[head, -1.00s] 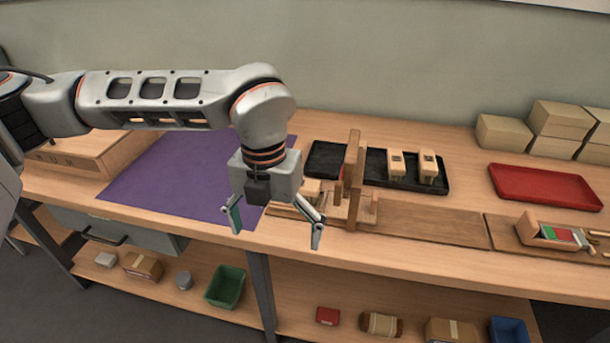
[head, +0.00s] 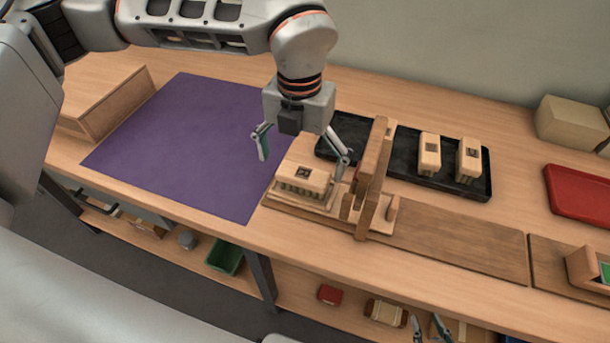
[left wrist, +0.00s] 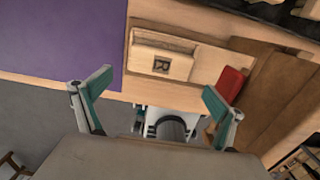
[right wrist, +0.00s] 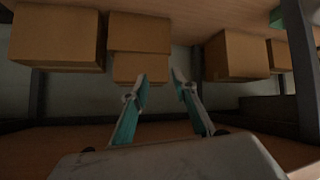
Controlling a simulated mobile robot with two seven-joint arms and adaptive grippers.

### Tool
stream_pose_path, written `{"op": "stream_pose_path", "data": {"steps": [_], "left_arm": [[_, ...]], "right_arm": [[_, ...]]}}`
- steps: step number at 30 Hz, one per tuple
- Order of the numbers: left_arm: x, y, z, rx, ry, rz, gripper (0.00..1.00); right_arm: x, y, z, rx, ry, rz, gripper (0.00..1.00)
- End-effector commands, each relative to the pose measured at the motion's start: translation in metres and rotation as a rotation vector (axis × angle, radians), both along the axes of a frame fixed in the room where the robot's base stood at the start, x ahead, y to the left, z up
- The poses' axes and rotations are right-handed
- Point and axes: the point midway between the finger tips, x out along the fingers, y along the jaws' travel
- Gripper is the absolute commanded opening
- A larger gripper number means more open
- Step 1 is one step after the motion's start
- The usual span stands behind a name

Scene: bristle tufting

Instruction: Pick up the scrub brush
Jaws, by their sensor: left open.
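The scrub brush (head: 303,179), a pale wooden block with a dark square mark and bristles below, sits on a wooden fixture (head: 345,227) at the right edge of the purple mat. It also shows in the left wrist view (left wrist: 160,58). My left gripper (head: 305,160) is open and empty above and slightly behind the brush, its fingers spread wide. In the left wrist view my left gripper (left wrist: 158,82) has nothing between its fingertips. My right gripper (head: 432,325) is low at the bottom edge, below the tabletop. In the right wrist view (right wrist: 160,82) its fingers are partly apart and empty.
An upright wooden post frame (head: 372,175) stands right of the brush. A black tray (head: 400,168) behind it holds similar blocks. A purple mat (head: 190,145) lies clear on the left. A red tray (head: 580,195) is far right. The lower shelf holds boxes (right wrist: 55,38).

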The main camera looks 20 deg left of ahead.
Motion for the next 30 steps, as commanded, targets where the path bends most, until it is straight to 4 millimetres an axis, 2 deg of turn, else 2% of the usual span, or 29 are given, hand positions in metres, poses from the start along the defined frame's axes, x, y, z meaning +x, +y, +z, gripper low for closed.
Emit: {"op": "stream_pose_path", "data": {"steps": [5,12,20,21,26,30], "left_arm": [[0.003,0.000,-0.015,0.000,0.002,0.000,0.96],[0.008,0.000,-0.049,0.000,0.003,0.000,0.96],[0.008,0.000,-0.053,-0.001,-0.001,0.000,0.96],[0.008,0.000,-0.053,-0.001,-0.001,0.000,0.93],[0.008,0.000,-0.053,-0.001,-0.001,0.000,0.52],[0.008,0.000,-0.053,-0.001,-0.001,0.000,0.52]], "right_arm": [[-0.003,0.000,-0.003,-0.001,0.005,0.001,0.28],[0.000,0.000,-0.003,-0.005,-0.002,0.002,0.28],[0.008,-0.002,0.001,-0.008,-0.016,0.000,0.28],[0.008,-0.002,0.001,-0.008,-0.016,-0.001,0.28],[0.007,-0.002,0.001,-0.008,-0.014,-0.001,0.28],[0.006,-0.002,0.000,-0.007,-0.011,-0.001,0.28]]}}
